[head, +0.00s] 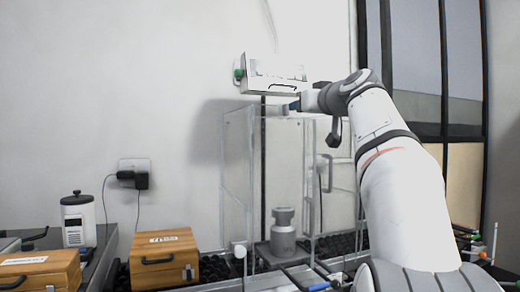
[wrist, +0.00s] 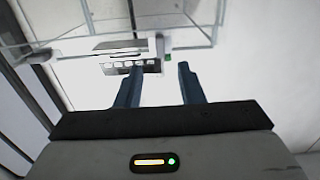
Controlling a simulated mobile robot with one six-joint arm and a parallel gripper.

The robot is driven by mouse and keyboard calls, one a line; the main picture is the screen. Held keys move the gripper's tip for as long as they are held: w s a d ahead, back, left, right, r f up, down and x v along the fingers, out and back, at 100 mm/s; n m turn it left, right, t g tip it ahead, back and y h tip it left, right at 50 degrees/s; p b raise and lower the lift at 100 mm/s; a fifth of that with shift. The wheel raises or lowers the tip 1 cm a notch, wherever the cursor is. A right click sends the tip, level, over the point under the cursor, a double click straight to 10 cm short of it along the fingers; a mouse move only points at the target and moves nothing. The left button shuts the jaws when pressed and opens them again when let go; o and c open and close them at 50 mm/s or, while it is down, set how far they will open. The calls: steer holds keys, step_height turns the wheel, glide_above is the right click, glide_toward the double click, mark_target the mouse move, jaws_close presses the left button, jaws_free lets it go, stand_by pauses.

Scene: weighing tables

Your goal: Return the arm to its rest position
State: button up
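My arm rises from the lower right in the head view and reaches left towards the top of a glass draft shield. My gripper (head: 293,105) is at its end, small and partly hidden beside a white box, so its fingers are hard to make out there. In the wrist view my gripper (wrist: 160,70) shows two dark blue fingers clearly apart, with nothing between them. The white box (head: 275,75), with a green knob at its left, is just above and left of the gripper. I cannot tell whether they touch.
The clear draft shield (head: 235,190) encloses a grey metal weight (head: 283,232). Wooden boxes (head: 165,262) (head: 40,270) and a white canister (head: 78,220) stand at the left. A wall socket (head: 135,172) has plugs in it. Dark-framed panels (head: 462,110) are behind the arm at the right.

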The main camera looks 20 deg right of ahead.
steer(key=s+a+f+m+g+y+p, duration=0.1)
steer(key=s+a+f+g+p, duration=0.25)
steer(key=a+f+p, duration=0.45)
steer(key=s+a+f+g+p, duration=0.25)
steer(key=a+g+p, duration=0.3)
steer(key=p, duration=0.45)
steer(key=s+a+f+g+p, duration=0.3)
steer(key=s+f+p, duration=0.3)
steer(key=s, duration=0.4)
steer(key=s+a+f+g+h+p, duration=0.1)
steer(key=s+a+f+g+p, duration=0.2)
steer(key=s+f+p, duration=0.4)
steer(key=s+p, duration=0.1)
steer(key=s, duration=0.3)
steer(key=shift+s+f+h, duration=0.25)
steer(key=shift+f+h, duration=0.05)
steer(key=shift+s, duration=0.1)
